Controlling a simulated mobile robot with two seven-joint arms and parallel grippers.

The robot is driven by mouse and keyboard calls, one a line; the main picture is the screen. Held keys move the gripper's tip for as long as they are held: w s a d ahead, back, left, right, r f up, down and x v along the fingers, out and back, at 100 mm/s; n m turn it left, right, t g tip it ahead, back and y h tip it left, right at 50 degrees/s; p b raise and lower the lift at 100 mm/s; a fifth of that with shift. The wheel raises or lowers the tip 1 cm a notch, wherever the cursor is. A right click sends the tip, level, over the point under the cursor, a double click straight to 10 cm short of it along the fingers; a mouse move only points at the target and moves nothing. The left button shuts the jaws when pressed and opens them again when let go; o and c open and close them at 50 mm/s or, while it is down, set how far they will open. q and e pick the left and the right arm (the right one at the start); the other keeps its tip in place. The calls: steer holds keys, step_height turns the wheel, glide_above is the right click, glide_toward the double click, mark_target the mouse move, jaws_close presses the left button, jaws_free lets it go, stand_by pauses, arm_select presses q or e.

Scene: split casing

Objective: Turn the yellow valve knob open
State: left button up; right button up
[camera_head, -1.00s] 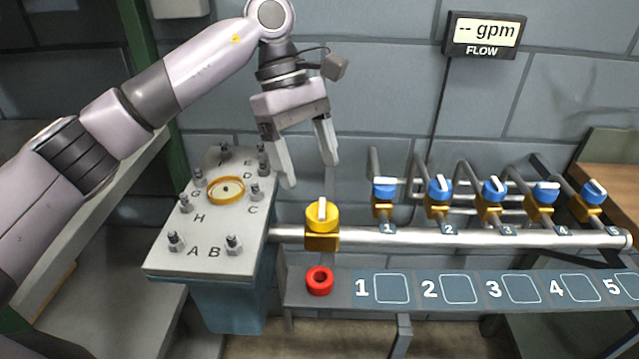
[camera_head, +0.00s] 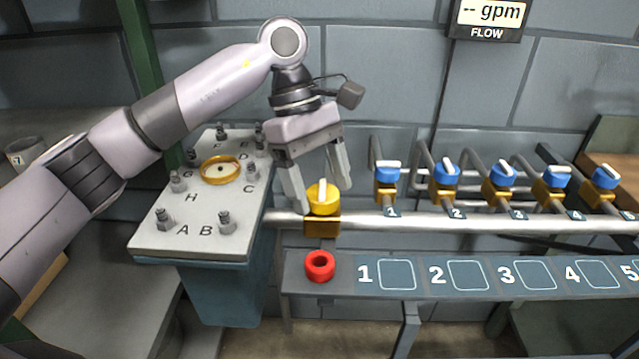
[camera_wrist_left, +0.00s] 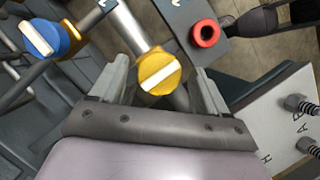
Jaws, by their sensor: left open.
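The yellow valve knob (camera_head: 323,199) has a white bar on top and sits on a brass body at the left end of the silver pipe. In the head view its bar points roughly away from me. My left gripper (camera_head: 324,202) is open, pointing down at the knob, with one finger to its left and the other behind its right side. In the left wrist view the knob (camera_wrist_left: 158,73) shows between the two open fingers (camera_wrist_left: 163,80), apart from both. My right gripper is not in view.
Several blue-handled valves (camera_head: 446,174) line the pipe (camera_head: 420,221) to the right. A red ring (camera_head: 319,266) lies on the numbered shelf (camera_head: 340,277) below. A grey plate with bolts (camera_head: 205,243) stands left. The flow display (camera_head: 487,14) reads "-- gpm".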

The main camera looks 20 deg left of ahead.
arm_select(q)
steer(key=c, duration=1)
steer(key=shift+n, duration=0.3)
steer(key=shift+f+n+t+b, duration=0.1)
steer(key=shift+n+t+b, duration=0.45)
steer(key=shift+n, duration=0.35)
steer(key=n+t+b, duration=0.1)
steer(key=n, duration=0.1)
steer(key=shift+s+a+n+h, duration=0.1)
steer(key=shift+n+h, duration=0.2)
steer(key=shift+h, duration=0.1)
steer(key=n+t+b, duration=0.1)
steer(key=n, duration=0.2)
steer(key=shift+s+n+b, duration=0.1)
steer(key=shift+n+b, duration=0.2)
steer(key=shift+b, duration=0.1)
steer(key=n+t+b, duration=0.1)
steer(key=n, duration=0.1)
steer(key=n+t+y+b, duration=0.1)
steer(key=n, duration=0.2)
steer(key=shift+s, duration=0.15)
steer(key=shift+d+n+t+y+b, duration=0.1)
steer(key=shift+n+t+y+b, duration=0.3)
steer(key=shift+n, duration=0.65)
steer(key=shift+d+n+t+y+b, duration=0.15)
steer(key=shift+n+y+b, duration=0.25)
steer(key=shift+n, duration=0.65)
